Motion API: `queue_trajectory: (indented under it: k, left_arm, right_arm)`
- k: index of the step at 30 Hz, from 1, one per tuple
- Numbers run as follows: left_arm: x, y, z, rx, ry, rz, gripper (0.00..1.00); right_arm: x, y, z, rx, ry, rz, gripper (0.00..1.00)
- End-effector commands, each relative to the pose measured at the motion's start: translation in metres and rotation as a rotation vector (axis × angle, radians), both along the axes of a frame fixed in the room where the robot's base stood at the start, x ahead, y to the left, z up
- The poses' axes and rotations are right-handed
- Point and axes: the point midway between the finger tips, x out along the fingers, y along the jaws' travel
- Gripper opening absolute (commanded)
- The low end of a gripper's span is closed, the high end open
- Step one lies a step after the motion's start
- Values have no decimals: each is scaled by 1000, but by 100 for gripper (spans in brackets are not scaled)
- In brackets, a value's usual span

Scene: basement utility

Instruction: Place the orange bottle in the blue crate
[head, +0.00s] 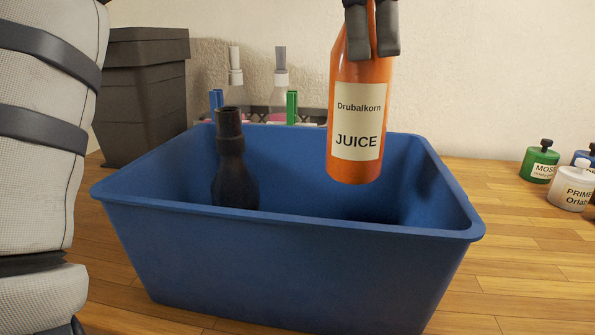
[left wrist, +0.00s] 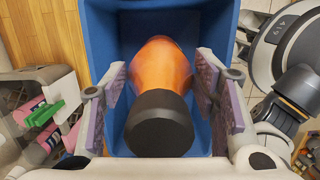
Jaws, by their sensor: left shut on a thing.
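The orange bottle (head: 361,110) has a white label reading "Drubalkorn JUICE" and hangs nearly upright over the blue crate (head: 290,275). Its lower end shows in front of the crate's back wall, below the back rim's height in the picture. My left gripper (head: 372,40) is shut on the bottle's upper part. The left wrist view shows the bottle (left wrist: 162,65) with its black cap between the two fingers (left wrist: 162,100), and the blue crate (left wrist: 215,20) beneath. A dark bottle (head: 232,170) stands inside the crate at the left. My right gripper is not in view.
Behind the crate stands a grey caddy (left wrist: 28,125) with spray bottles (head: 236,85). A dark lidded bin (head: 145,95) is at the back left. A green bottle (head: 540,162) and a white bottle (head: 572,187) stand at the right. The crate's right interior looks free.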

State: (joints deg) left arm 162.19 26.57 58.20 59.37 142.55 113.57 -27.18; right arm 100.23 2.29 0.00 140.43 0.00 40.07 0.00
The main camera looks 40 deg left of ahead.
Motion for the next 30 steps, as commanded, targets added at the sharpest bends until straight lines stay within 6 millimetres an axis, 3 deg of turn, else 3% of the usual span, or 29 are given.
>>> queue_trajectory:
  k: [22,25,30]
  left_arm:
    - [0,0,-136,1,3,1,0]
    - [0,0,-146,-1,0,1,0]
    - [0,0,-146,-1,-5,2,0]
  right_arm:
    - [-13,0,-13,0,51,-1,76]
    - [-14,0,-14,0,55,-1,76]
    - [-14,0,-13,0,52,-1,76]
